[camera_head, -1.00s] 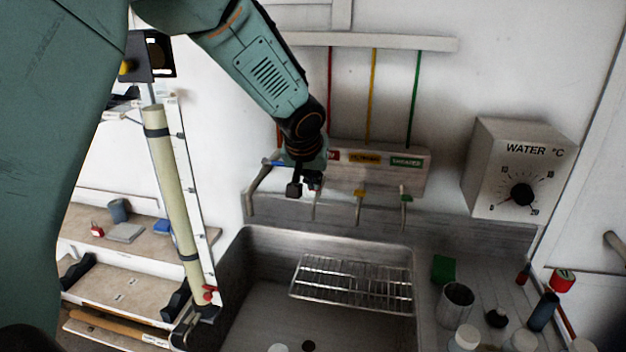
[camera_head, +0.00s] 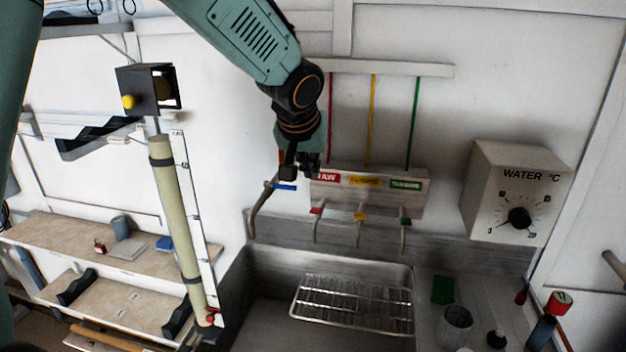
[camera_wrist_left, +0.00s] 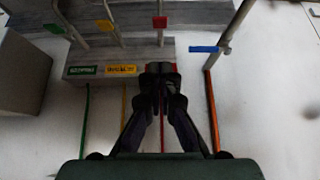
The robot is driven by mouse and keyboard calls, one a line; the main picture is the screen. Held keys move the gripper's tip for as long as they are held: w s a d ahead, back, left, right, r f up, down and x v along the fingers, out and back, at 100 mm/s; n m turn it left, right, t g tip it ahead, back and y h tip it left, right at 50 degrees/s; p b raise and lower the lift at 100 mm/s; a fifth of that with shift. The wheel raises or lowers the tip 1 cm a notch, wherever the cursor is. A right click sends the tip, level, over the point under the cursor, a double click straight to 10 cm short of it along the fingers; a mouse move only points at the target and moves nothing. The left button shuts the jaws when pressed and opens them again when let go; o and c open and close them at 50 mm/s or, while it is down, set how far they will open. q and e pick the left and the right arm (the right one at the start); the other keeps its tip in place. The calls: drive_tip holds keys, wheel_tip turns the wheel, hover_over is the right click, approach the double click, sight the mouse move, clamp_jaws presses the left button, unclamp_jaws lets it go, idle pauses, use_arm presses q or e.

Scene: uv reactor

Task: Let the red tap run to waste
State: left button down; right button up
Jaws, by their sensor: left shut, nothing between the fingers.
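The red tap (camera_head: 316,210) has a small red handle and a thin downturned spout over the sink (camera_head: 270,258). I see no clear stream of water from it. Its handle also shows at the top of the left wrist view (camera_wrist_left: 160,22). My left gripper (camera_head: 302,172) is shut and empty, just above the red tap and close to the red RAW label (camera_head: 328,177). In the left wrist view the shut fingertips (camera_wrist_left: 161,68) lie below the red handle, apart from it in the picture. My right gripper is not in view.
A larger tap with a blue handle (camera_head: 285,186) stands left of the red one. Yellow (camera_head: 360,216) and green (camera_head: 404,221) taps stand to its right. A wire rack (camera_head: 352,302) spans the sink. A WATER dial box (camera_head: 518,195) is on the right wall.

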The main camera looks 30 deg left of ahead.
use_arm(q)
drive_tip(key=shift+v, duration=1.15)
drive_tip(key=shift+s+r, duration=0.1)
